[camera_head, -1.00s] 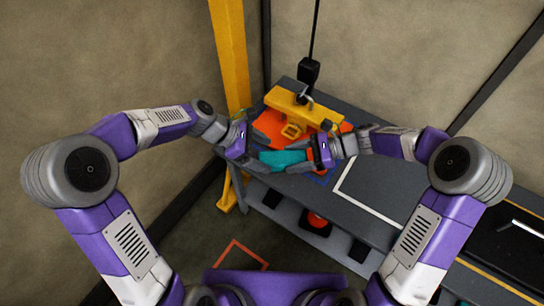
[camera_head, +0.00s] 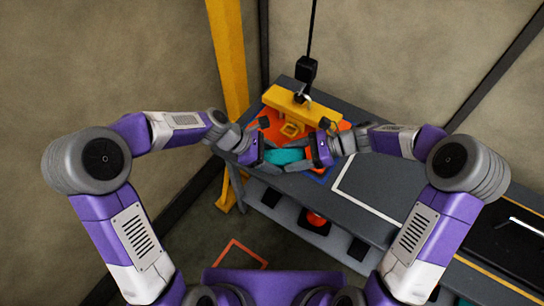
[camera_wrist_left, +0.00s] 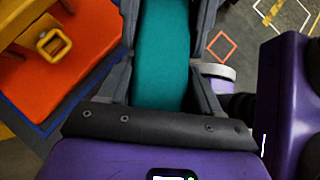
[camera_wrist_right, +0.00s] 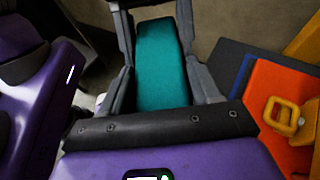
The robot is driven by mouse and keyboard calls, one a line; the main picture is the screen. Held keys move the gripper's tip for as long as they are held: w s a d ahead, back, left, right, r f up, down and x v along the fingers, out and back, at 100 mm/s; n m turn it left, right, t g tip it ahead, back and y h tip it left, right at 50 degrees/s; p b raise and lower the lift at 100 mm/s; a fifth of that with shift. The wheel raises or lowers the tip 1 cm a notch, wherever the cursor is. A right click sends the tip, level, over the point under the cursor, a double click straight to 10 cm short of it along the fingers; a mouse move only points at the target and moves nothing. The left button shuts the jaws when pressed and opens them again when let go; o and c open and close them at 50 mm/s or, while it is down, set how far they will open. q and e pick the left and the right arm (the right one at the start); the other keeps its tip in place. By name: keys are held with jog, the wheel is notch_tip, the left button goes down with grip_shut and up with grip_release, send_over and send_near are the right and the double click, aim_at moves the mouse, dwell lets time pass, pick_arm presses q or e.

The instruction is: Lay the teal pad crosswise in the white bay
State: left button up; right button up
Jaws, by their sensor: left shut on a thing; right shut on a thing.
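The teal pad (camera_head: 287,157) is between my two grippers at the near edge of the table. My left gripper (camera_head: 268,156) is shut on its left end and my right gripper (camera_head: 311,156) on its right end. In the left wrist view the pad (camera_wrist_left: 162,55) runs between the fingers, and likewise in the right wrist view (camera_wrist_right: 162,65). I cannot tell whether the pad touches what lies under it. The white bay is a white outline (camera_head: 368,206) on the grey tabletop, right of my right gripper; its far part is partly hidden by my right arm.
A yellow fixture (camera_head: 300,107) hangs from a black hoist (camera_head: 307,70) over an orange piece (camera_head: 268,122) behind the pad. A blue mat edge (camera_wrist_left: 45,130) shows beneath it. A yellow post (camera_head: 229,60) stands left. The tabletop (camera_head: 385,180) inside the outline looks empty.

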jog(key=o, duration=1.1)
jog(key=shift+s, duration=0.1)
jog(key=v, duration=1.1)
jog(key=s+a+f+n+h, duration=0.2)
jog(key=s+f+h, duration=0.1)
jog(key=f, duration=0.7)
jog(key=s+a+f+n+h, duration=0.15)
jog(key=s+f, duration=0.25)
jog(key=f, duration=0.6)
jog(key=s+f+n+h, duration=0.1)
jog(key=s+f+n, duration=0.2)
jog(key=s+a+f+n+t+h, duration=0.1)
jog(key=s+f+n+h, duration=0.1)
jog(key=s+f+n, duration=0.2)
jog(key=s+f+n+h, duration=0.1)
jog(key=s+f+n, duration=0.3)
jog(key=shift+s+a+f+t+h, duration=0.2)
jog(key=shift+s+a+t+h, duration=0.1)
jog(key=shift+t+h, duration=0.1)
